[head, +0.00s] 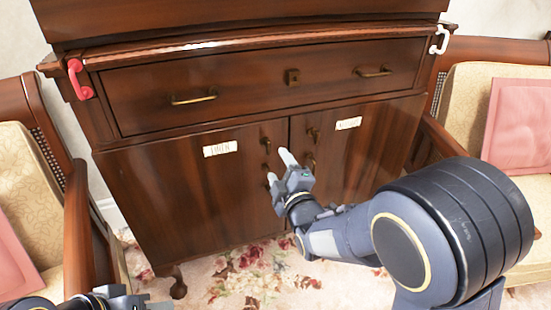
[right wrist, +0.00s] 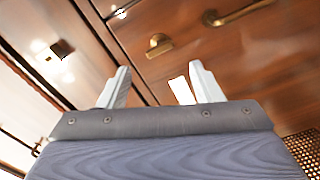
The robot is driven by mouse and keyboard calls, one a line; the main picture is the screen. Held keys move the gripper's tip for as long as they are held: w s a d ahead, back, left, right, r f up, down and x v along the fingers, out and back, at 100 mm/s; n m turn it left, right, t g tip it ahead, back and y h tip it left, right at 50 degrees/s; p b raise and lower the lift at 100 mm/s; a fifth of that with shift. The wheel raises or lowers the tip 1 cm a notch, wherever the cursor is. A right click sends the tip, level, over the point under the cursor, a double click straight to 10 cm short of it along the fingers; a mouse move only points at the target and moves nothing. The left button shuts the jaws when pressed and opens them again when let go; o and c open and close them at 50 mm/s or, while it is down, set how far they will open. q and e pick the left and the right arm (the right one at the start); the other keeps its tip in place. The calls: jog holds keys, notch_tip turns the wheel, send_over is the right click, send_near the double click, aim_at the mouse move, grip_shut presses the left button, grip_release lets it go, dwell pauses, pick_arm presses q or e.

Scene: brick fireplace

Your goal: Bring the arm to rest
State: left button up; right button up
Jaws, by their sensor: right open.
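My right gripper (head: 281,168) is open in front of the dark wooden cabinet (head: 190,190), near the gap between its two lower doors. In the right wrist view its two pale fingers (right wrist: 151,88) stand apart with nothing between them that I can see held. Brass door fittings show beyond them, one (right wrist: 158,45) upright and a long handle (right wrist: 240,12) at the top right. My left gripper (head: 118,300) shows only partly at the bottom left edge of the head view; its fingertips are not clear.
The wide drawer (head: 230,88) and both doors look shut. A floral rug (head: 250,280) lies in front.

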jog(key=shift+s, duration=0.1)
dwell(0.3)
jog(key=s+d+f+m+g+h, duration=0.25)
jog(key=s+d+m+g, duration=0.4)
jog(key=d+m, duration=0.55)
jog(key=s+d+f+m+g, duration=0.1)
jog(key=s+d+m+g, duration=0.2)
jog(key=s, duration=0.9)
jog(key=s+d+f+m+g, duration=0.1)
jog(key=s+d+m+g, duration=0.2)
jog(key=s, duration=0.9)
notch_tip(320, 180, up, 33)
jog(key=m+p, duration=0.1)
jog(key=p, duration=3.1)
jog(key=shift+f+t+y, duration=0.15)
jog(key=shift+t+y, duration=0.2)
jog(key=shift+t, duration=0.1)
jog(key=shift+d, duration=0.1)
